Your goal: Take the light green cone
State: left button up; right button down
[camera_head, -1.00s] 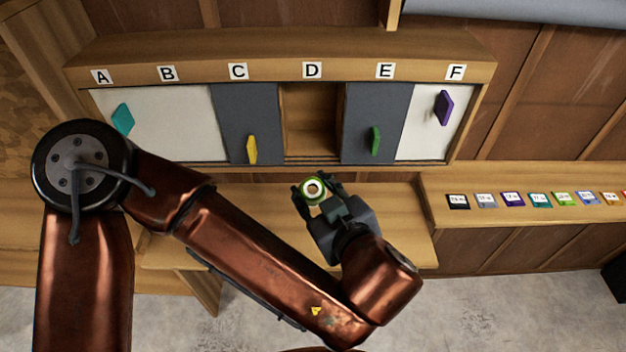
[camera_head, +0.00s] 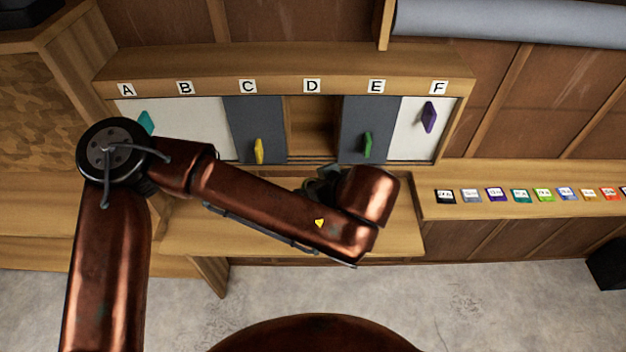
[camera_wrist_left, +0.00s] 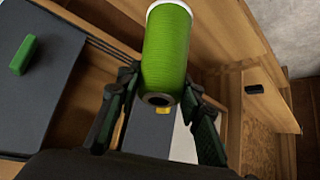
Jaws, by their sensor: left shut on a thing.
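The light green cone (camera_wrist_left: 167,55) shows in the left wrist view as a spool of green thread with a pale rim at one end and a dark hole at the other. My left gripper (camera_wrist_left: 160,100) is shut on it, with a finger on each side. In the head view my left gripper (camera_head: 322,184) is mostly hidden behind my own wrist, in front of the cabinet below D, and the cone cannot be seen there. My right gripper is in neither view.
The cabinet (camera_head: 290,66) has spaces labelled A to F. D is open; grey and white panels with coloured handles cover the others. A wooden ledge (camera_head: 390,238) lies below. Several coloured labelled cards (camera_head: 519,196) line the right shelf.

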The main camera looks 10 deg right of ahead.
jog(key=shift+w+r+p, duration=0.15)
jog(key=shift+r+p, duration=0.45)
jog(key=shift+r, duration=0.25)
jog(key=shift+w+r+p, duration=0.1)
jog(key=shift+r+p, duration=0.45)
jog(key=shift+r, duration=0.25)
